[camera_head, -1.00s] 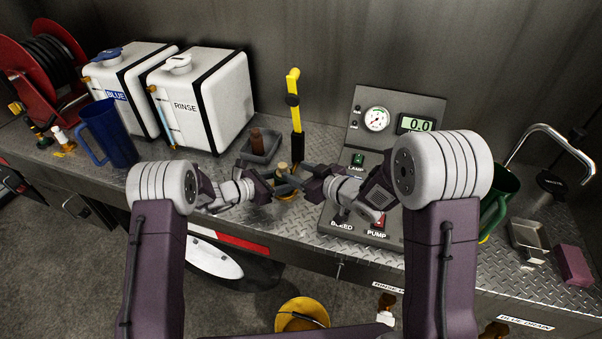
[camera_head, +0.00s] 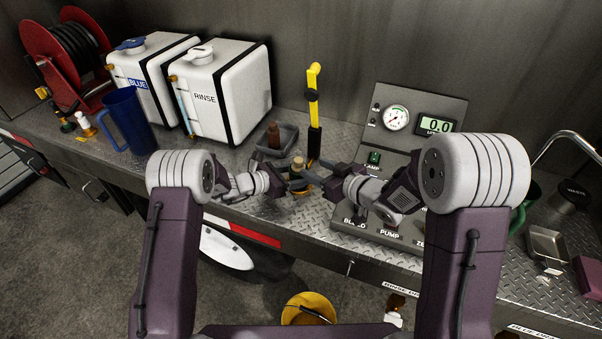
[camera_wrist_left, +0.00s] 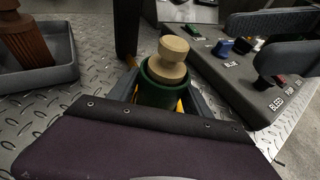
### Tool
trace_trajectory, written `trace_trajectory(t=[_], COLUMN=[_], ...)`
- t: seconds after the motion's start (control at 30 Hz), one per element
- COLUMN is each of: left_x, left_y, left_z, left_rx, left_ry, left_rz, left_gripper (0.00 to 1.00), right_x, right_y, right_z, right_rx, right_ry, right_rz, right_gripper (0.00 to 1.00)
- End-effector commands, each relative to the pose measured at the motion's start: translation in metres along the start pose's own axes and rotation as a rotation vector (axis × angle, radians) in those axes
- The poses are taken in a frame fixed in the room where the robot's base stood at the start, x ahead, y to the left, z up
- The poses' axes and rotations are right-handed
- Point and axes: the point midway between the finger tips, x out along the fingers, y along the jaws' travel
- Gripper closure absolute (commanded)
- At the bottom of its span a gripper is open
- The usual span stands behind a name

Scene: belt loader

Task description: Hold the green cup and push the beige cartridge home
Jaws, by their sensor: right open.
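The green cup (camera_wrist_left: 158,92) stands upright in the left wrist view, with yellow showing low beside it. The beige cartridge (camera_wrist_left: 170,62), with a round knob on top, stands in the cup's mouth and protrudes above the rim. The cartridge's top also shows in the head view (camera_head: 298,162). My left gripper (camera_head: 297,184) has one finger on each side of the cup and looks shut on it. My right gripper (camera_head: 324,179) is open and empty, just right of the cup; its two spread fingers show at the upper right of the left wrist view (camera_wrist_left: 255,43).
A grey tray (camera_head: 288,150) with a brown ribbed piece sits behind the cup. A yellow-and-black upright handle (camera_head: 313,100) stands close behind. The control panel (camera_head: 452,105) is to the right. The blue jug (camera_head: 127,120) and two white tanks (camera_head: 230,95) stand left.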

Motion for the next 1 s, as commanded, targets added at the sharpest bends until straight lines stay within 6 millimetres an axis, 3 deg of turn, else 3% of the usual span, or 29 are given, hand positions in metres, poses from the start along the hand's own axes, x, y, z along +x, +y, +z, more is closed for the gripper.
trace_trajectory(t=[0.03,0.07,0.43,0.8,1.0], left_x=[0.000,0.000,-0.006,-0.093,-0.118], left_y=[0.000,0.000,0.001,0.001,0.001], left_z=[0.000,0.000,0.000,0.000,0.000], left_rx=[0.000,0.000,0.000,-0.002,-0.001], left_ry=[0.000,0.000,0.001,-0.001,-0.001], left_rz=[0.000,0.000,0.001,0.005,0.002], left_gripper=[0.26,0.20,0.20,0.20,0.20], right_x=[0.000,0.000,0.000,0.000,0.000], right_y=[0.000,0.000,0.000,0.000,0.000], right_z=[0.000,0.000,0.000,0.000,0.000], right_rx=[0.000,0.000,0.000,0.000,0.000], right_ry=[0.000,0.000,0.000,0.000,0.000], right_rz=[0.000,0.000,0.000,0.000,0.000], right_gripper=[0.49,0.49,0.49,0.49,0.49])
